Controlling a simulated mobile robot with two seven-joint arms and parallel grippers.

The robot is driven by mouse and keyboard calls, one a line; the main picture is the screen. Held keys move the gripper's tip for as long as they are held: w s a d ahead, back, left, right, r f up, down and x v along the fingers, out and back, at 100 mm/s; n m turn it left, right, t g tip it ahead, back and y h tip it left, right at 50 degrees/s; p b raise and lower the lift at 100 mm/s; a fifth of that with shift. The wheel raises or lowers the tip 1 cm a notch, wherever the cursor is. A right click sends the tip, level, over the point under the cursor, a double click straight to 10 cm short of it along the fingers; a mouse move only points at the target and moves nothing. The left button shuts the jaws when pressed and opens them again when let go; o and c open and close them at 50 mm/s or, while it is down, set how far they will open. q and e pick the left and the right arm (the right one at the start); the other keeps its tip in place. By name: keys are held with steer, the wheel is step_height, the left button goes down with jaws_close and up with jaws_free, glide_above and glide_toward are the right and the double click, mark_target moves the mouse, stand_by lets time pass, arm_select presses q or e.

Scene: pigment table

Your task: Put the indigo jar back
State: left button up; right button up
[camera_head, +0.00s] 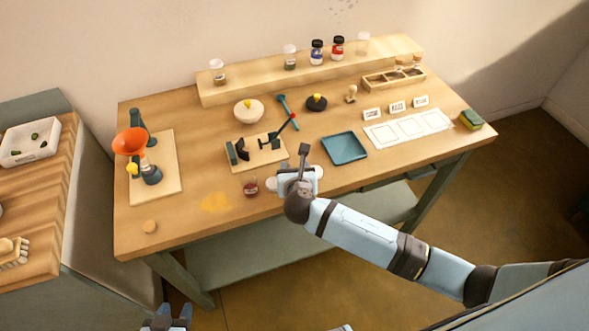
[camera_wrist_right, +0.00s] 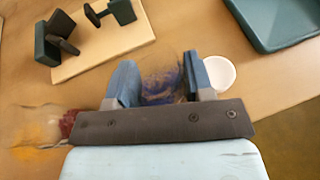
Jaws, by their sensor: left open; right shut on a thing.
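My right gripper (camera_head: 297,178) is low over the front of the table. In the right wrist view its two blue fingers (camera_wrist_right: 162,82) are shut on a see-through jar (camera_wrist_right: 162,84) with dark blue-violet contents, which looks like the indigo jar. My gripper hides the jar in the head view, and I cannot tell whether it touches the table. The long wooden shelf (camera_head: 240,92) at the back holds several jars, one with dark blue contents (camera_head: 317,55) and one with red (camera_head: 337,48). My left gripper (camera_head: 166,316) is open and empty at the bottom edge, off the table.
A jar with red contents (camera_head: 250,187) stands just left of my right gripper. A white disc (camera_wrist_right: 222,74) lies to the right of the held jar. A stand with levers (camera_head: 258,155) and a teal tray (camera_head: 345,148) are behind. An orange-topped device (camera_head: 130,142) stands at left.

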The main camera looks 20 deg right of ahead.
steer(key=shift+f, duration=0.25)
steer(key=o, duration=1)
steer(key=shift+c, duration=0.2)
steer(key=shift+r, duration=0.1)
steer(key=v, duration=1.2)
steer(key=s+d+f+m+y, duration=0.1)
steer(key=s+f+m, duration=0.3)
steer(key=m, duration=0.6)
steer(key=s+d+f+m+g+y, duration=0.1)
steer(key=s+m, duration=0.4)
steer(key=m, duration=0.5)
steer(key=s+d+f+m+g+y, duration=0.1)
steer(key=s+d+f+m+y, duration=0.2)
steer(key=m, duration=0.7)
step_height(320, 180, down, 4)
steer(key=shift+s+r+y, duration=0.15)
steer(key=shift+s+y, duration=0.55)
steer(key=shift+s, duration=0.4)
